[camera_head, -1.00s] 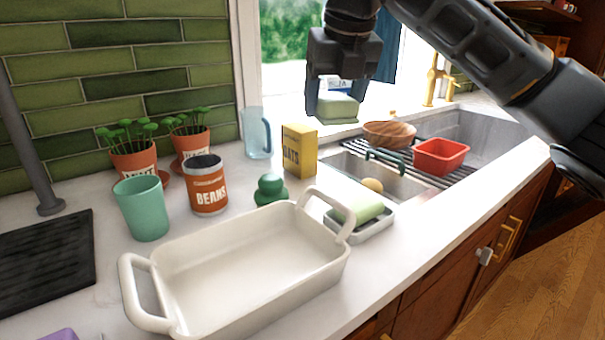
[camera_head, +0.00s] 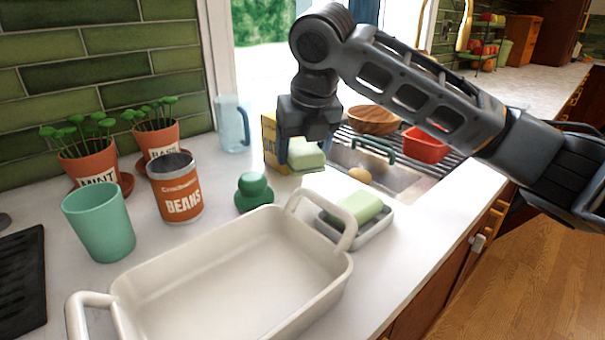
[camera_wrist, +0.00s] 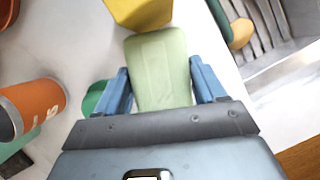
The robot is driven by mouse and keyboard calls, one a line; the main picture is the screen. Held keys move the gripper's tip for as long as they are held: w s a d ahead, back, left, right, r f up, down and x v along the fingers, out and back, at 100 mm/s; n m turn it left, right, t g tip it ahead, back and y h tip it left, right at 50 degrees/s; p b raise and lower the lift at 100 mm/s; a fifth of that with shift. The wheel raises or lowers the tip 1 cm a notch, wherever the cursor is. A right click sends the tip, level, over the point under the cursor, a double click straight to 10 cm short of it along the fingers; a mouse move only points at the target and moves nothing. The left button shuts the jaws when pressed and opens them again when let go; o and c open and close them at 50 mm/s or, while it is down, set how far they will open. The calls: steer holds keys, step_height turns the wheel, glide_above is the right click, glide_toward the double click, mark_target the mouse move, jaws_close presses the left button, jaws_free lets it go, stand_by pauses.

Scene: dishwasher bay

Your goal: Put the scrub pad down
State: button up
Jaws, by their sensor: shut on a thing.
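The scrub pad (camera_head: 306,156) is a pale green block, held in my gripper (camera_head: 302,150) in front of the yellow oats box (camera_head: 269,140). In the wrist view the pad (camera_wrist: 160,68) lies between the two blue fingers (camera_wrist: 160,88), one along each side, with the box (camera_wrist: 140,12) just beyond its far end. The pad is low over the white counter (camera_head: 395,243). I cannot tell whether it touches the counter. A similar green block (camera_head: 358,207) rests on a small grey dish (camera_head: 372,230) to the right.
A large white baking dish (camera_head: 225,275) fills the front. A dark green stacked object (camera_head: 254,192), a beans can (camera_head: 176,190), a teal cup (camera_head: 99,222) and a blue pitcher (camera_head: 232,125) stand left of my gripper. The sink (camera_head: 390,172) with its rack is to the right.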

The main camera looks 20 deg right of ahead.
mark_target(307, 151)
steer(key=shift+f, duration=2.5)
steer(key=shift+f, duration=0.15)
steer(key=o, duration=1)
steer(key=v, duration=1.1)
steer(key=shift+r, duration=0.45)
steer(key=shift+s+r, duration=0.15)
steer(key=shift+r, duration=0.05)
